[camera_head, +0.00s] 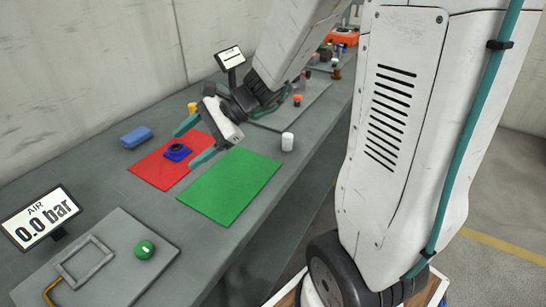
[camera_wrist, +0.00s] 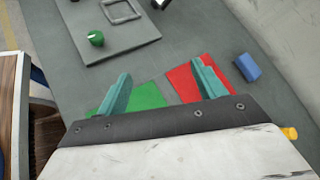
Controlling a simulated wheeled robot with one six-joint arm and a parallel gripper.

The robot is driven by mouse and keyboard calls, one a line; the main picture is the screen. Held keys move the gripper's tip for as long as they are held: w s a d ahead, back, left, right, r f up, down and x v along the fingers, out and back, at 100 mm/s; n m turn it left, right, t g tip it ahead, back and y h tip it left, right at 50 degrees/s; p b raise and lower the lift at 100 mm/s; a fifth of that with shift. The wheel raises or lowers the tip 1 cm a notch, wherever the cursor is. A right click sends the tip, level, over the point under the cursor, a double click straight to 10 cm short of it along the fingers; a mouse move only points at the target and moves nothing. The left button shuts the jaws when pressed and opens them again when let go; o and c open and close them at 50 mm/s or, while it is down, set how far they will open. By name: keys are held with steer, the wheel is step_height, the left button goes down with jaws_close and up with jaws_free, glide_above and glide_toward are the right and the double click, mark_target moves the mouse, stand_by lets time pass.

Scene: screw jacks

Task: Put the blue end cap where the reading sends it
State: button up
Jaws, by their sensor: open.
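A blue piece with a dark round top (camera_head: 178,152), which looks like the end cap, sits on the red mat (camera_head: 150,172) in the head view. The green mat (camera_head: 230,186) lies beside it, bare where I see it. The gauge sign (camera_head: 40,217) reads "AIR 0.0 bar". My gripper (camera_head: 185,147) is open and empty, with its teal fingers above the red mat around the blue piece in the picture; its exact height is unclear. In the wrist view my gripper (camera_wrist: 160,72) spans the mats; the blue piece is hidden there.
A blue block (camera_head: 136,137) lies left of the red mat. A white cylinder (camera_head: 287,141) stands near the bench edge. A grey panel (camera_head: 100,262) with a green knob (camera_head: 144,249) is at the front. A small screen (camera_head: 230,57) and several small parts stand farther back.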

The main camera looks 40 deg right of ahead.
steer(key=s+a+r+n+g+h, duration=0.2)
steer(key=s+r+n+g, duration=0.1)
steer(key=s+n, duration=0.5)
steer(key=s+d+r+n+h, duration=0.1)
steer(key=s+d+n+h, duration=0.2)
steer(key=s, duration=0.3)
steer(key=s+d+r+n+h, duration=0.1)
steer(key=s+d+n+h, duration=0.3)
steer(key=s, duration=0.3)
steer(key=shift+s+d+r+n+h, duration=0.3)
steer(key=shift+n+h, duration=0.5)
steer(key=shift+n, duration=0.1)
